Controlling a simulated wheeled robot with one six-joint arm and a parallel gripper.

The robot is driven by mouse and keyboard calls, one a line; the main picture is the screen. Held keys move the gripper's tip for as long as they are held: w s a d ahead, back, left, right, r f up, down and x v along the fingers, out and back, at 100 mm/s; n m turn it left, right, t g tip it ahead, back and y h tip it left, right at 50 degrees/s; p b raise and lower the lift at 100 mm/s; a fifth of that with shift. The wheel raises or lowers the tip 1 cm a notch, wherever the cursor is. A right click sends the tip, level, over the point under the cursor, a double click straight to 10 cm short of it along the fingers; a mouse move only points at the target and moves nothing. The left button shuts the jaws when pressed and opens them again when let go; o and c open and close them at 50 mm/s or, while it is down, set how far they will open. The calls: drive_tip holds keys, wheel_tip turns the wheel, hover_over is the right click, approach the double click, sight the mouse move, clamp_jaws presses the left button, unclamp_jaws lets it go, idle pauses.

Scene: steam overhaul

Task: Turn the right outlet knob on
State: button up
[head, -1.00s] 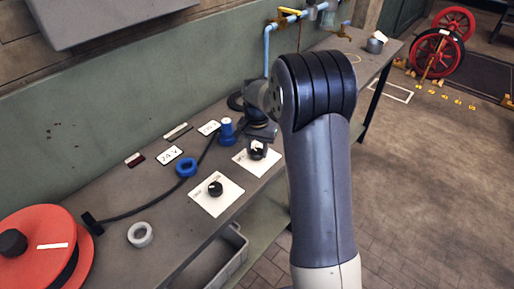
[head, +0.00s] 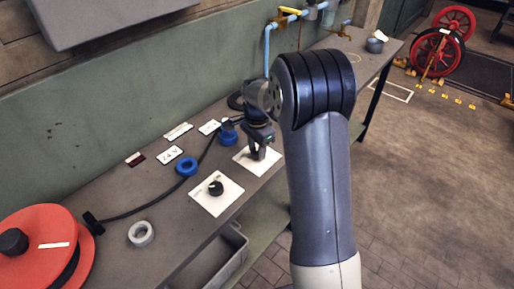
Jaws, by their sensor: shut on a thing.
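My gripper (head: 259,151) points down over the right white plate (head: 244,161) on the workbench, its fingers shut on the right outlet knob. The fingers hide nearly all of the knob, so I cannot tell which way it is turned. The left outlet knob (head: 216,187) is black with a pale mark and sits on its own white plate (head: 207,205), apart from my gripper.
A blue ring (head: 186,166), a black cable (head: 143,208), a grey ring (head: 141,233) and a red reel (head: 40,225) lie left on the bench. Another blue piece (head: 228,138) is close left of my gripper. A grey bin (head: 232,262) is below the front edge.

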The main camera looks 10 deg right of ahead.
sight(257, 151)
idle(0.4)
drive_tip(key=o, duration=1)
wheel_tip(257, 151, up, 11)
drive_tip(key=shift+f, duration=0.1)
wheel_tip(257, 151, down, 11)
drive_tip(key=shift+r, duration=0.1)
idle(0.4)
drive_tip(key=shift+n, duration=0.3)
